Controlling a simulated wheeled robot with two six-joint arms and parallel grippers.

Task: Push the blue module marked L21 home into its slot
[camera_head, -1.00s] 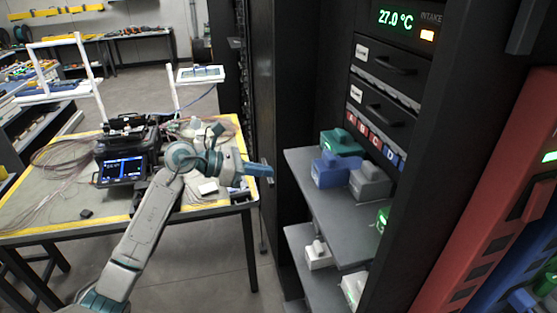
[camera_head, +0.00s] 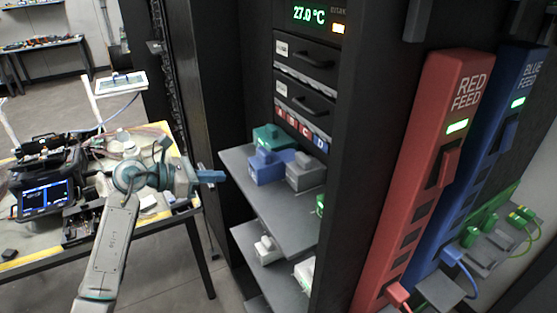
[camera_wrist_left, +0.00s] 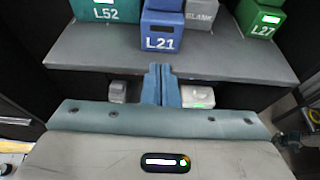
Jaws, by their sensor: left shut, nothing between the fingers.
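The blue module L21 (camera_wrist_left: 162,32) sits on the upper shelf, its marked face towards my left wrist camera. It also shows in the head view (camera_head: 266,168), between a teal module and a grey one. My left gripper (camera_head: 222,176) is shut and empty, to the left of the shelf and apart from the module. In the left wrist view its closed blue fingers (camera_wrist_left: 160,72) point at the module from just below it in the picture. The slot behind the module is hidden. My right gripper is not in view.
A teal module L52 (camera_wrist_left: 104,12) is left of L21, and a grey BLANK module (camera_wrist_left: 201,16) is right of it. A green module L27 (camera_wrist_left: 262,18) stands further right. The grey shelf (camera_wrist_left: 80,48) has bare room in front. Rack posts flank it.

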